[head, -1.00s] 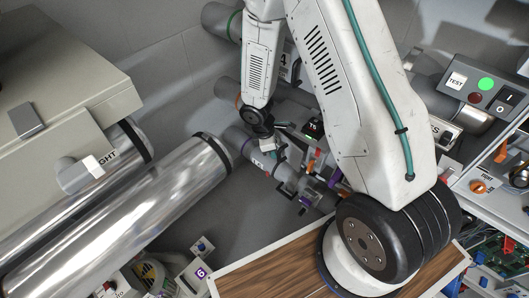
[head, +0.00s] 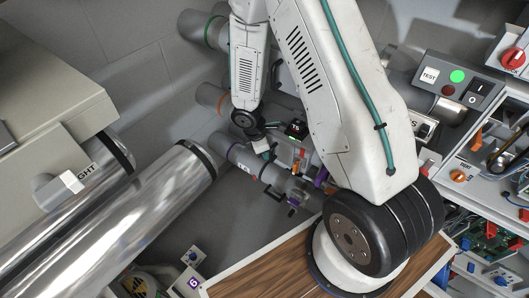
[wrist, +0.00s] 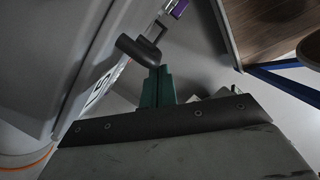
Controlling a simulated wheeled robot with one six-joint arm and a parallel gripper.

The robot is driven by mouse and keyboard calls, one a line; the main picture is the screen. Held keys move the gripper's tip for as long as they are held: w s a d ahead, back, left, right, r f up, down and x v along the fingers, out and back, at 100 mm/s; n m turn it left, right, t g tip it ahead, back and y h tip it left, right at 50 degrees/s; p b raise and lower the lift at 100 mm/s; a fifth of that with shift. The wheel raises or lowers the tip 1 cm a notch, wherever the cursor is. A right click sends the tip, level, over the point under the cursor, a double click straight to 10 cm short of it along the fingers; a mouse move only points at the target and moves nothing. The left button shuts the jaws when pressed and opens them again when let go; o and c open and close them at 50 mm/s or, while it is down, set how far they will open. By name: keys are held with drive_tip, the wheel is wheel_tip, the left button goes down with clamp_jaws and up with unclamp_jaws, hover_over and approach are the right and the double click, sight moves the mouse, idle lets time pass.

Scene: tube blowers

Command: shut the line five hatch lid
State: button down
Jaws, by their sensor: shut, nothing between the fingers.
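My gripper (head: 262,147) is shut and empty, low among the tubes at the middle of the head view. In the wrist view its green fingers (wrist: 157,88) are together. Close ahead and left of their tips is a dark rounded handle (wrist: 139,49), beside a large grey surface (wrist: 60,60) with a partly cut-off label that looks like it ends in 5. I cannot tell whether they touch. In the head view a grey tube with purple bands (head: 241,160) lies by the gripper. The line five hatch lid is not clearly distinguishable, so its angle cannot be told.
Large shiny pipes (head: 120,225) fill the left. Orange-banded (head: 212,98) and green-banded (head: 203,28) tubes lie behind. A wooden-topped surface (head: 260,272) is at the front. A small dark display (head: 297,130) sits right of the gripper, with a control box (head: 455,82) farther right.

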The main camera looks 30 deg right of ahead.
drive_tip(key=w+a+r, duration=0.1)
drive_tip(key=a+r, duration=0.5)
drive_tip(key=r, duration=0.4)
drive_tip(key=s+r+m+t+y, duration=0.1)
drive_tip(key=s+r+m, duration=0.6)
drive_tip(key=s+r, duration=0.5)
drive_tip(key=s+r+m+t+y, duration=0.1)
drive_tip(key=s+r+m, duration=0.6)
drive_tip(key=s+r, duration=0.5)
wheel_tip(320, 180, up, 6)
drive_tip(key=shift+s+r+m+y, duration=0.1)
drive_tip(key=shift+s+m+y, duration=0.2)
